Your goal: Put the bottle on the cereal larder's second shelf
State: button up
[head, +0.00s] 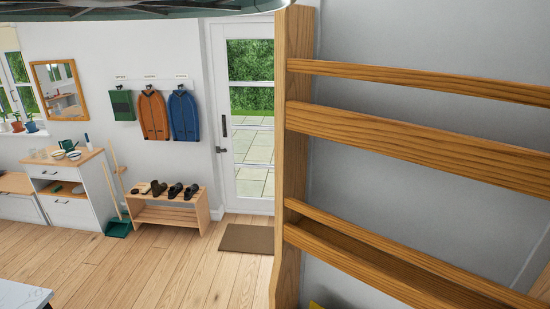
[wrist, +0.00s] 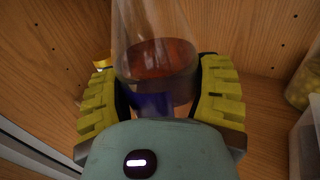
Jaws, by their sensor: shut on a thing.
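In the wrist view, my gripper (wrist: 160,98) has its two yellow ribbed fingers shut on the bottle (wrist: 157,72). The bottle is clear, with a dark reddish-brown content low in it. Its top runs out of the picture. The bottle and gripper are inside a wooden cupboard, whose back and side panels (wrist: 245,30) have small peg holes. I cannot tell from this view which shelf it is, or whether the bottle touches a surface. The head view shows neither my gripper nor the bottle.
In the wrist view, a jar with yellowish content (wrist: 305,82) and a translucent container (wrist: 306,145) stand at the right. A pale edge (wrist: 35,150) runs at lower left. In the head view, a wooden rack (head: 400,130) fills the right; a shoe bench (head: 165,210) stands further off.

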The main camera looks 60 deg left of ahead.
jog(key=w+d+f, duration=0.2)
jog(key=w+f, duration=0.1)
jog(key=w, duration=0.2)
jog(key=shift+d+f, duration=0.35)
jog(key=shift+f, duration=0.2)
jog(key=o, duration=1.3)
jog(key=shift+s, duration=0.15)
jog(key=s+b, duration=0.3)
jog(key=s, duration=0.1)
jog(key=s+a+b, duration=0.1)
jog(key=s+b, duration=0.2)
jog(key=s, duration=0.1)
jog(key=s+b, duration=0.3)
jog(key=shift+s+a+b, duration=0.35)
jog(key=shift+s+b, duration=0.05)
